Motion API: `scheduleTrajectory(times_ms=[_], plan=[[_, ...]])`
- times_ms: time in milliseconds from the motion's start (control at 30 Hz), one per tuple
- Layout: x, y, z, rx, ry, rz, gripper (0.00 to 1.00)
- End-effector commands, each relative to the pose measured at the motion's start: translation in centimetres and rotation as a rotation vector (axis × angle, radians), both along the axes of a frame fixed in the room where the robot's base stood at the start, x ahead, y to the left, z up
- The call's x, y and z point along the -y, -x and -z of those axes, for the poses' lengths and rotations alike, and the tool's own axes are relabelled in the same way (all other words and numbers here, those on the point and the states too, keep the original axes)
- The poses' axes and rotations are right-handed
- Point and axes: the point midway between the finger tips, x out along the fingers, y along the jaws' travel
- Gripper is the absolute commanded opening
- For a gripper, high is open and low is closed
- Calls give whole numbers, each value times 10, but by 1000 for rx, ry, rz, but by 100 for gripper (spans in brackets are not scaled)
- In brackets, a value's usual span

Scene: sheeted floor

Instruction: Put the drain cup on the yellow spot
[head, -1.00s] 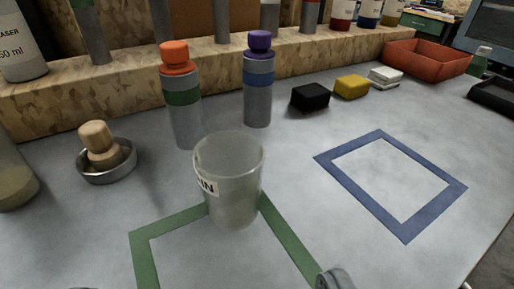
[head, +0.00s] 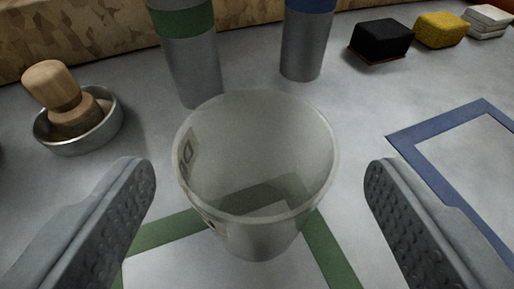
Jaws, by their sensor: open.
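The drain cup (head: 255,225) is a clear, empty cup with a partly visible label on its left side. It stands upright on the far corner of the green outlined square (head: 322,245). My gripper (head: 258,190) is open, with one finger to the left of the cup and one to the right. A gap shows between the cup and each finger. No yellow spot shows on the table; the only yellow thing in view is a yellow block (head: 440,30) at the upper right.
Two grey bottles, one with a green band (head: 190,60) and one with a blue band (head: 307,45), stand behind the cup. A metal dish (head: 80,138) holding a wooden-handled tool is at left. A black block (head: 381,40) and white blocks (head: 488,20) lie upper right. A blue outlined square (head: 440,180) is at right.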

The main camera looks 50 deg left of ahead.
Motion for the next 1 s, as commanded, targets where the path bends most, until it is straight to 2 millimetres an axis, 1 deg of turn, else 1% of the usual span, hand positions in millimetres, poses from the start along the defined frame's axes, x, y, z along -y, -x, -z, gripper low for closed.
scheduleTrajectory(times_ms=[267,467,600,867,1000], plan=[[-8,-8,6,-1,-1,0,77],[-25,-22,21,-2,0,-1,77],[-35,-33,26,-1,0,-1,77],[-37,-35,26,0,0,1,77],[-37,-35,26,0,0,1,49]])
